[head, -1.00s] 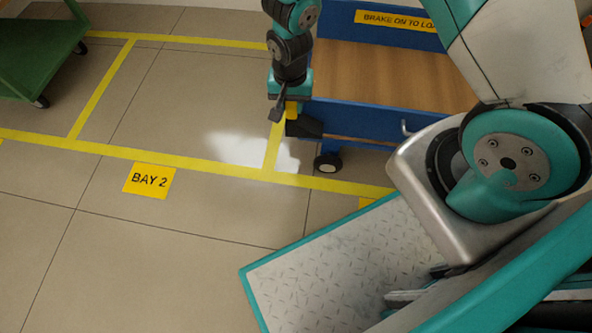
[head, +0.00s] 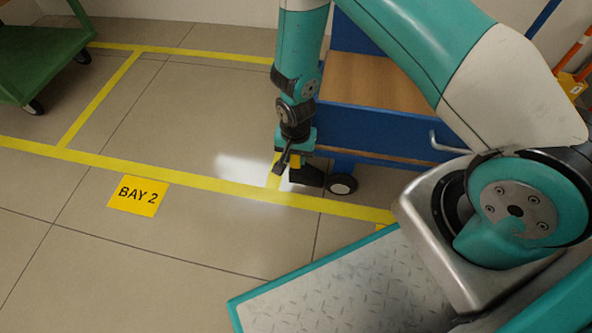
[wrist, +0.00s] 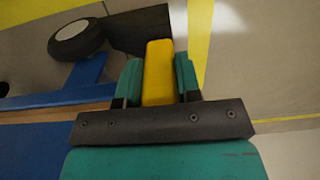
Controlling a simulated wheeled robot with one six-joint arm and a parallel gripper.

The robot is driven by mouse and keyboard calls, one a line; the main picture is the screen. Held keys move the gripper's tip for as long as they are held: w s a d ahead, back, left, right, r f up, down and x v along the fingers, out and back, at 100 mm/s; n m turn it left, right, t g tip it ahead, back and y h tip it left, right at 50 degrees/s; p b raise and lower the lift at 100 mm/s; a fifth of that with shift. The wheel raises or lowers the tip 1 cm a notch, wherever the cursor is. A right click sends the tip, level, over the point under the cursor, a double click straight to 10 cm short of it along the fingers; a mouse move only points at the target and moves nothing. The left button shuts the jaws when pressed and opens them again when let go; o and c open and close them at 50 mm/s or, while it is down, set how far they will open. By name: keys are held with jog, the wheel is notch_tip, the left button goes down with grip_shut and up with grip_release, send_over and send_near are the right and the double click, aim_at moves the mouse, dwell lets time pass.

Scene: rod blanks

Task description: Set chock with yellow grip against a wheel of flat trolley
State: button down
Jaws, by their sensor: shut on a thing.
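My gripper (head: 292,154) is shut on the yellow grip of a black chock (head: 308,177). The yellow grip (wrist: 158,72) shows between my two teal fingers in the wrist view. The chock hangs low, close to the floor, just left of a wheel (head: 342,184) of the blue flat trolley (head: 385,130) with a wooden deck. In the wrist view the chock's black body (wrist: 138,30) is next to the wheel (wrist: 78,36), and they look very close or touching. I cannot tell whether the chock rests on the floor.
A green trolley (head: 38,55) stands at the far left. Yellow floor lines and a BAY 2 marker (head: 138,196) lie on the tiled floor. The floor left of the chock is clear. An orange-and-yellow object (head: 572,84) stands at the right edge.

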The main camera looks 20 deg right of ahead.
aim_at(296, 167)
jog(key=shift+d+f+b, duration=0.1)
jog(key=shift+f+b, duration=1.25)
jog(key=shift+f, duration=1.15)
jog(key=c, duration=0.8)
grip_release()
jog(key=shift+r, duration=0.15)
notch_tip(296, 167, up, 12)
jog(key=p, duration=0.8)
jog(key=shift+r, duration=0.1)
jog(key=shift+s, duration=0.15)
